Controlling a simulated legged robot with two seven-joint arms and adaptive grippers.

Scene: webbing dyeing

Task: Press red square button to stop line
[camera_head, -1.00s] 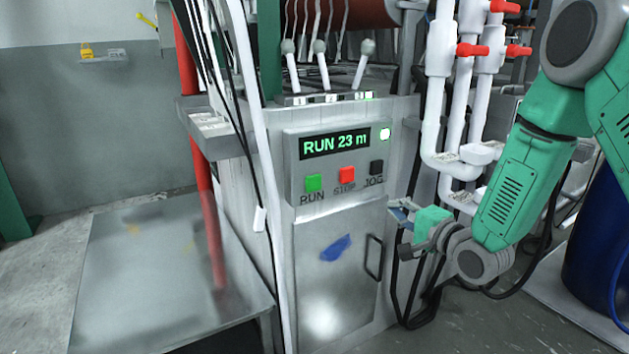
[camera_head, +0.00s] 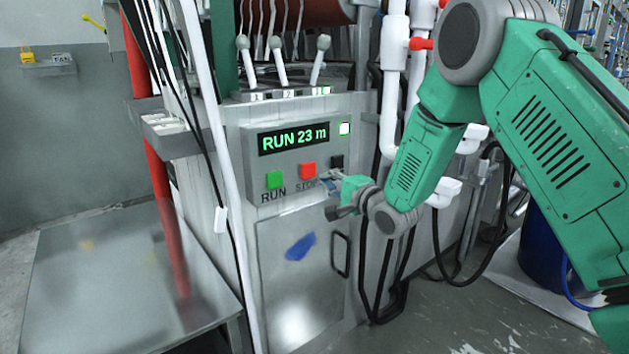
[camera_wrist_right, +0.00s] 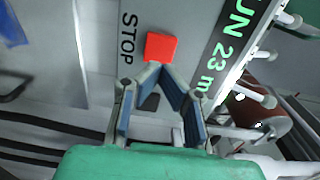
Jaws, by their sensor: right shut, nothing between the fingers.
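The red square STOP button (camera_head: 308,170) is on the grey control panel (camera_head: 250,165), between the green RUN button (camera_head: 275,179) and the dark JOG button (camera_head: 337,161). The display (camera_head: 293,139) reads "RUN 23 m". My right gripper (camera_head: 326,177) is shut and empty, in front of the panel just right of and below the red button. In the right wrist view the red button (camera_wrist_right: 161,47) lies just beyond the fingertips (camera_wrist_right: 158,70). I cannot tell whether they touch it. My left gripper is not in view.
Levers (camera_head: 279,60) stand above the panel. A cabinet door with a handle (camera_head: 341,255) is below it. A white pole (camera_head: 205,110) and a metal table (camera_head: 120,275) are on the left. White pipes (camera_head: 393,70) and a blue drum (camera_head: 550,250) are on the right.

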